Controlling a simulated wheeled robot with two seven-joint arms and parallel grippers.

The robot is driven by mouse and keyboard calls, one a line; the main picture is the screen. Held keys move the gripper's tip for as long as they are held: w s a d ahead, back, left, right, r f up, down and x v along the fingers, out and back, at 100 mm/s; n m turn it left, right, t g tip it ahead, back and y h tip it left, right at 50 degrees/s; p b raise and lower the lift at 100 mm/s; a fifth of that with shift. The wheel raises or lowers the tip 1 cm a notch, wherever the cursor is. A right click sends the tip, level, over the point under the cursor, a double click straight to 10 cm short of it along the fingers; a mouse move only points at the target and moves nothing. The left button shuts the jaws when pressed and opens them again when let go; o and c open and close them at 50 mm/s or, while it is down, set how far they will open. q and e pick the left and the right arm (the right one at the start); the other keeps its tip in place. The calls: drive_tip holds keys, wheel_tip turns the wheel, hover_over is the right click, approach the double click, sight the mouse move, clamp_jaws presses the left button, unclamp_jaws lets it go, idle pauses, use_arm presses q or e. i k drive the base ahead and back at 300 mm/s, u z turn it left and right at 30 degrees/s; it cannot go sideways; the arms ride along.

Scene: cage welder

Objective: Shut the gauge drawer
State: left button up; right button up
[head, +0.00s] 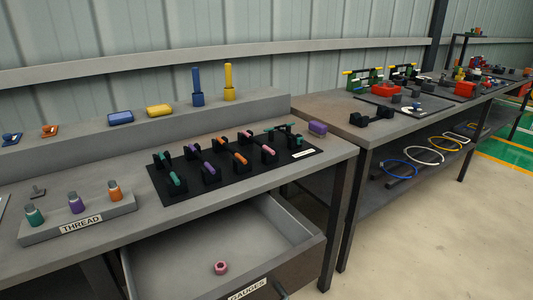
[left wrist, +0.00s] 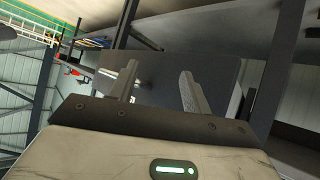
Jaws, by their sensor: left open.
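The gauge drawer (head: 290,268) hangs open below the near workbench in the head view. Its front carries a label reading GAUGES, cut by the bottom edge, and part of a dark handle shows beside it. A pink ring-like part (head: 221,267) lies on the drawer floor. My left gripper (left wrist: 158,68) is open and empty in the left wrist view, its two fingers apart before a dark flat panel (left wrist: 215,75). I cannot tell whether that panel is the drawer front, or whether the fingers touch it. Neither gripper shows in the head view.
The near bench (head: 95,185) holds a THREAD block (head: 80,222) with coloured plugs and a black mat (head: 160,190) with several gauges. A bench leg (head: 335,230) stands right of the drawer. A second bench (head: 365,130) stands beyond; the floor (head: 430,230) at right is clear.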

sight(268, 254)
drive_tip(key=u, duration=2.65)
drive_tip(key=k, duration=1.05)
drive_tip(key=z, duration=2.05)
